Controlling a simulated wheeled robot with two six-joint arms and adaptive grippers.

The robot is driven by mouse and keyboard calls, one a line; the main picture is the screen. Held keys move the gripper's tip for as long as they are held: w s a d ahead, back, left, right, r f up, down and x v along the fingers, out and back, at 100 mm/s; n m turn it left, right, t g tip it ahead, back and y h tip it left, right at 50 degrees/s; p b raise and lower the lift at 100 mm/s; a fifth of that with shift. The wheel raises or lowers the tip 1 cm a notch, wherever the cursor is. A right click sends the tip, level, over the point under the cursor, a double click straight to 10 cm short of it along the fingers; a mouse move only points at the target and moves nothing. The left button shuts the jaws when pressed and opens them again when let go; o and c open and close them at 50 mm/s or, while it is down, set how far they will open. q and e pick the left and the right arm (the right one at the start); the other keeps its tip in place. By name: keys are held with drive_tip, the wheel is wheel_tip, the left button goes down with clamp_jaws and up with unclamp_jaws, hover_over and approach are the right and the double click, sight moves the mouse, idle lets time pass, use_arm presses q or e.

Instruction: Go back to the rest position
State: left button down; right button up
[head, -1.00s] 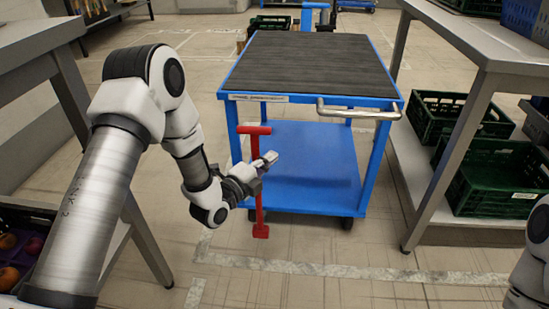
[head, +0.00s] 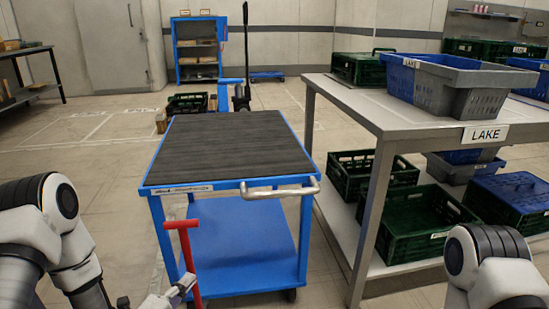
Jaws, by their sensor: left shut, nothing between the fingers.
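My left gripper (head: 180,287) is low in the head view, shut and empty, just left of the red post (head: 188,255) in front of the blue cart (head: 247,190). I cannot tell whether it touches the post. My left arm (head: 60,240) comes in from the lower left. My right arm (head: 490,265) shows only its upper links at the lower right, and its gripper is outside the picture.
A steel table (head: 375,122) with a LAKE sign stands close on the right, holding blue and grey crates (head: 455,85) and a green crate (head: 357,68). Green crates (head: 415,222) lie on its lower shelf. Open floor (head: 95,155) lies left of the cart.

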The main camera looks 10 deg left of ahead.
use_arm(q)
drive_tip(key=s+d+f+n+g+y, duration=0.2)
drive_tip(key=s+d+f+n+g, duration=0.25)
drive_tip(key=s+f+g, duration=0.6)
drive_tip(key=s+a+f+n+g+y, duration=0.25)
drive_tip(key=s+f+n, duration=0.25)
drive_tip(key=s+n, duration=0.4)
drive_tip(key=s+a+f+n+g+y, duration=0.1)
drive_tip(key=s+f+n+g, duration=0.35)
drive_tip(key=s+n, duration=0.4)
wheel_tip(320, 180, up, 37)
drive_tip(key=p, duration=3.8)
drive_tip(key=shift+t+p, duration=0.35)
drive_tip(key=shift+p, duration=0.05)
